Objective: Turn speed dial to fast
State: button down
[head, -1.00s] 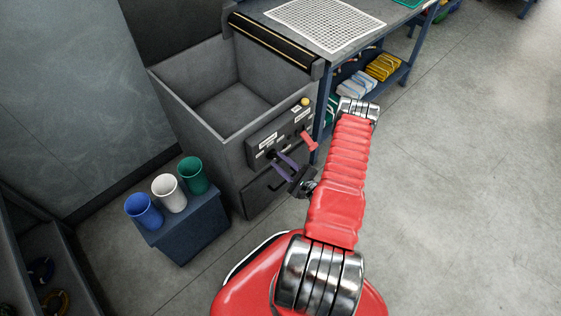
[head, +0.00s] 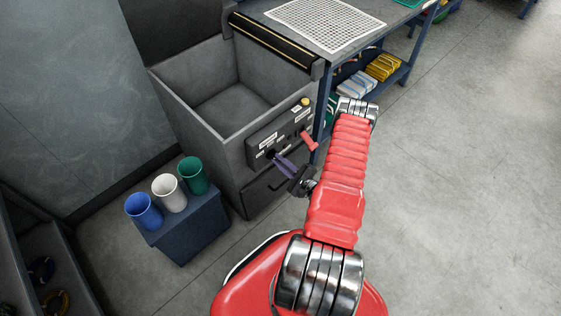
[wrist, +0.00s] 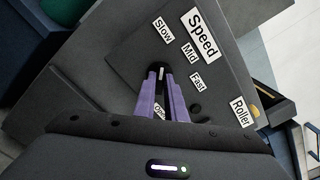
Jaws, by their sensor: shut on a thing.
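The speed dial (wrist: 161,72) is a small dark knob with a pale line on the grey control panel. It sits below the "Speed" label (wrist: 202,34), near the "Slow" (wrist: 163,29), "Mid" (wrist: 189,54) and "Fast" (wrist: 198,82) labels. I cannot tell for sure which label its line points to. My gripper (head: 279,162) has purple fingers that reach the panel. In the wrist view its fingers (wrist: 162,88) are shut on the dial, one on each side. The fingers partly hide the dial and a label below it.
A red lever (head: 308,140) and a yellow button (head: 305,101) are right of the dial. A "Roller" label (wrist: 242,111) is at the panel's right. Blue, white and green cups (head: 193,175) stand on a blue box (head: 188,232) to the left. Open floor lies to the right.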

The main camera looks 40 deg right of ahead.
jog(key=shift+m, duration=0.3)
jog(key=shift+d+m, duration=0.15)
jog(key=shift+m, duration=8.65)
jog(key=shift+f, duration=0.1)
jog(key=c, duration=1.8)
grip_release()
jog(key=shift+s, duration=0.15)
